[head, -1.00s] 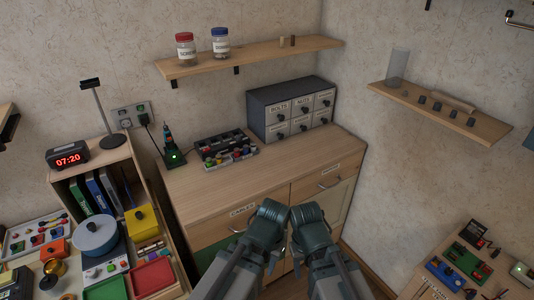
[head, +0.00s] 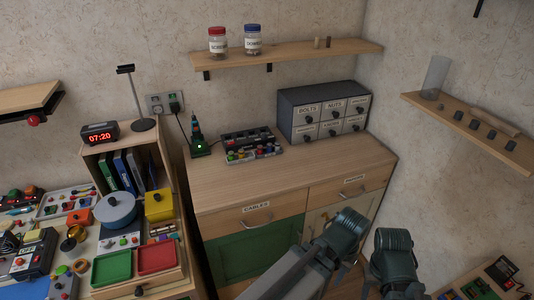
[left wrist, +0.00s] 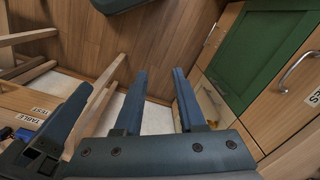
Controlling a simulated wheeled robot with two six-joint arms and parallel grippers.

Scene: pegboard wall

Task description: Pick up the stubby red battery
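I cannot make out the stubby red battery for certain in either view. Small coloured parts, some red, sit in a dark tray (head: 252,147) on the cabinet top, too small to name. My left gripper (head: 346,228) is at the lower middle of the head view, in front of the cabinet; its fingers are hidden there. In the left wrist view the fingers of my left gripper (left wrist: 160,110) stand apart with nothing between them, above the floor. My right gripper (head: 394,250) is just to its right in the head view, fingers hidden.
The wooden cabinet (head: 230,187) has a clear front top. A grey drawer unit (head: 321,112) stands behind. A crowded bench at left holds a blue pot (head: 116,208), green tray (head: 111,268) and red tray (head: 157,257). A shelf (head: 290,57) hangs above; another bench is lower right.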

